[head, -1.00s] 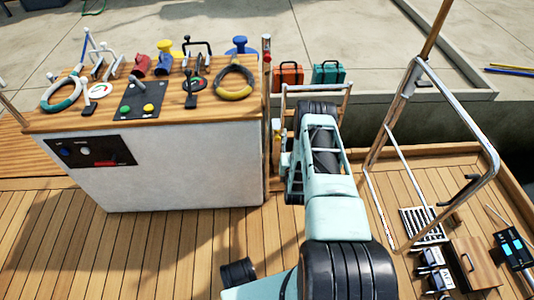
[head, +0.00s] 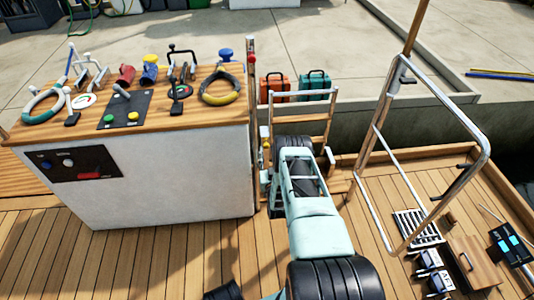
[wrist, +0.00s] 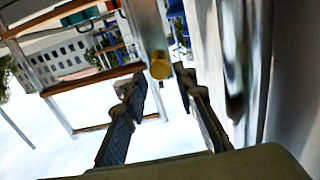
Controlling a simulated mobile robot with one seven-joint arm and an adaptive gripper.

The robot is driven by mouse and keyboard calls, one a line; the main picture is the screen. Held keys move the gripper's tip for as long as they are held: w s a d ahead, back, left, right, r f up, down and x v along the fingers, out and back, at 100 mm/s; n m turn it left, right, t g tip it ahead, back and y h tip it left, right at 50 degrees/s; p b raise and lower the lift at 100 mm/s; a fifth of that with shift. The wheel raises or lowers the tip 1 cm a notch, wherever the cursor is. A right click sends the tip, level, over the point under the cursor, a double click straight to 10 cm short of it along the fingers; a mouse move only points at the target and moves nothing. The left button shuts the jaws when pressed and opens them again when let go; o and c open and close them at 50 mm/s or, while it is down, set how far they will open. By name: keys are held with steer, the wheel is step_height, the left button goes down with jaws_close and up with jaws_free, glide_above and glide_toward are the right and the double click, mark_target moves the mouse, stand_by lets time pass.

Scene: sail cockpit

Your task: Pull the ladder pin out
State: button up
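The ladder pin shows in the wrist view as a yellow round knob (wrist: 160,67) on a metal upright. In the head view a small yellow spot (head: 266,146) shows at the ladder's left side, likely the same pin. The ladder (head: 301,118) has metal rails and wooden rungs and stands upright behind my arm. Its wooden rung (wrist: 92,79) shows in the wrist view. My gripper (wrist: 160,82) is open, with one dark finger on each side of the knob's line. I cannot tell whether the knob lies between the tips or beyond them. My arm hides part of the ladder in the head view.
A white console (head: 150,180) with a wooden top stands left of the ladder. A bent metal rail frame (head: 482,140) stands at the right. An orange case (head: 275,88) and a teal case (head: 313,86) sit behind the ladder. Wooden deck (head: 150,262) is clear in front.

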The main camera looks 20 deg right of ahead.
steer(key=shift+x, duration=0.8)
steer(key=shift+c, duration=0.6)
jaws_close()
